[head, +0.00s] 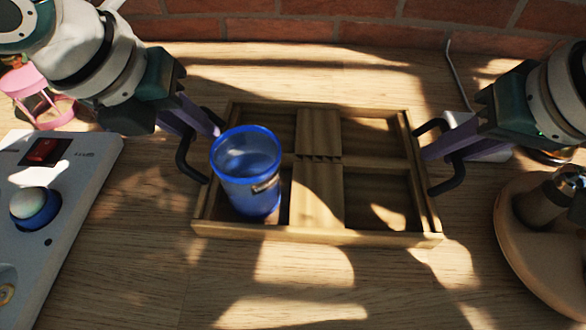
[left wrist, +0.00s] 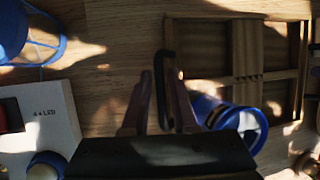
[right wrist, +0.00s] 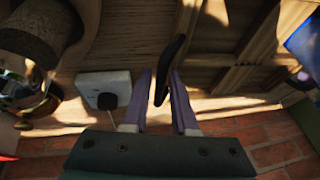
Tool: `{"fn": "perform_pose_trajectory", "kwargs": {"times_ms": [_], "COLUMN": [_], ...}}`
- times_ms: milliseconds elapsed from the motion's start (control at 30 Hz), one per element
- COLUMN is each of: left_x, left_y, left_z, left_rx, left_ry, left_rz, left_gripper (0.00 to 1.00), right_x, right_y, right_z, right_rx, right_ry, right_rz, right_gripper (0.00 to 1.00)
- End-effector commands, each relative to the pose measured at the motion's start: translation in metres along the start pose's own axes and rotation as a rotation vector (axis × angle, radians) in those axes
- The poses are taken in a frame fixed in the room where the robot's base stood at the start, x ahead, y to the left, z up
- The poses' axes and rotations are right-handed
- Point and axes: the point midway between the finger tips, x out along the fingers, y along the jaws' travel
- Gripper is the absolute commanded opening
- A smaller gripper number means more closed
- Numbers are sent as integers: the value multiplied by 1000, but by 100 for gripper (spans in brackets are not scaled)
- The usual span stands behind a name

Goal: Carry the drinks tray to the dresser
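The wooden tray (head: 320,237) lies flat on the table, divided into compartments, with a black handle at each end. A blue cup (head: 250,190) stands upright in its front left compartment. My left gripper (head: 212,128) is at the left handle (head: 186,165); the left wrist view shows its fingers apart with the handle (left wrist: 166,70) between them. My right gripper (head: 430,150) is at the right handle (head: 455,178); the right wrist view shows its fingers apart with the handle (right wrist: 168,65) between them. No dresser is in view.
A grey panel (head: 75,200) with a red switch stands at the left, a pink object (head: 45,105) behind it. A round wooden base (head: 525,250) with a metal-topped item is close at the right. A brick wall (head: 350,30) runs behind. The table in front is clear.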

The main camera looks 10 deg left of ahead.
Motion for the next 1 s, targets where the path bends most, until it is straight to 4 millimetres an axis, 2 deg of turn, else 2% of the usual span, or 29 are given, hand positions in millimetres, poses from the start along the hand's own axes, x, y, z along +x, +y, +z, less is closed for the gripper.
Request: {"fn": "perform_pose_trajectory", "kwargs": {"times_ms": [33, 133, 467, 667, 900, 1000], "left_x": [0, 0, -5, -34, -87, -104], "left_y": [0, -1, 0, 0, 0, 0], "left_z": [0, 0, 0, 1, 1, 1], "left_rx": [0, 0, 1, 3, 2, 1], "left_ry": [1, 1, 0, -3, -4, -3], "left_rz": [-1, -1, -1, -1, -1, -1], "left_gripper": [33, 44, 44, 44, 44, 44], "right_x": [0, -1, -1, -1, -1, -1], "right_y": [0, 0, 0, 0, 0, 0], "right_z": [0, 0, 0, 0, 0, 0], "right_rx": [0, 0, 0, 0, 0, 0], "right_ry": [0, 0, 0, 0, 0, 0], "right_rz": [0, 0, -1, -1, -1, -1], "right_gripper": [33, 44, 44, 44, 44, 44]}}
